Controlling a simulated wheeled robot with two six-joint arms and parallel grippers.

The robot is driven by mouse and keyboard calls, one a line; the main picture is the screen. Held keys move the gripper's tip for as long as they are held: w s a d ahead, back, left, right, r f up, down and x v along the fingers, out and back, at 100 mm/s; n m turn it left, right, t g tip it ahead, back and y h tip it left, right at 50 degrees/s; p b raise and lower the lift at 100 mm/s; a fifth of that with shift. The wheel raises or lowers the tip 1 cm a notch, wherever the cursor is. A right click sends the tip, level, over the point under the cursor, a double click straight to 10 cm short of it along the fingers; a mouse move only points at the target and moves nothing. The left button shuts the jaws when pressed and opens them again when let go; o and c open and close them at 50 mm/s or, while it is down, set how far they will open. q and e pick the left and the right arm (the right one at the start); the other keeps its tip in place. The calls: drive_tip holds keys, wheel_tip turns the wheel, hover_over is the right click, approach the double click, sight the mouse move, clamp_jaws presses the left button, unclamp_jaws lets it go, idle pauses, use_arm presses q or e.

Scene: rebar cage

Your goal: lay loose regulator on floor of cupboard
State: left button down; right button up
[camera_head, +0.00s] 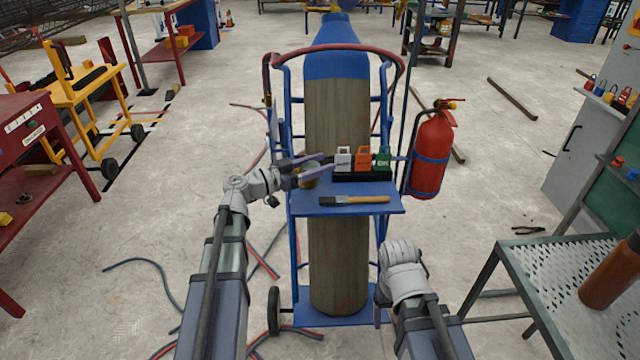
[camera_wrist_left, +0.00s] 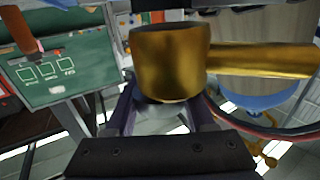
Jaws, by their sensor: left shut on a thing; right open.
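The brass regulator (camera_head: 309,179) is at the left end of the blue trolley shelf, partly hidden by my left gripper (camera_head: 318,167). In the left wrist view the regulator (camera_wrist_left: 170,62) is a round brass body with a thick stem to the right. My left gripper's fingers are shut on it; I cannot tell whether it touches the shelf. My right gripper (camera_head: 380,305) is low in front of the trolley, its fingers mostly hidden behind my wrist. A grey cupboard (camera_head: 585,140) with a black handle stands at the right; its inside is not visible.
The blue trolley (camera_head: 345,205) carries a tall gas cylinder (camera_head: 335,110), coloured blocks (camera_head: 362,160), a brush (camera_head: 352,199) and a red extinguisher (camera_head: 431,152). A perforated table (camera_head: 550,275) stands front right. Hoses (camera_head: 150,265) lie on the floor at left.

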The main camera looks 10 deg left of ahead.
use_arm(q)
wheel_tip(320, 180, down, 4)
drive_tip(key=b, duration=0.3)
drive_tip(key=shift+r+b, duration=0.25)
drive_tip(key=shift+b, duration=0.05)
drive_tip(key=shift+f, duration=0.1)
drive_tip(key=shift+f, duration=0.15)
drive_tip(key=shift+c, duration=1.3)
unclamp_jaws()
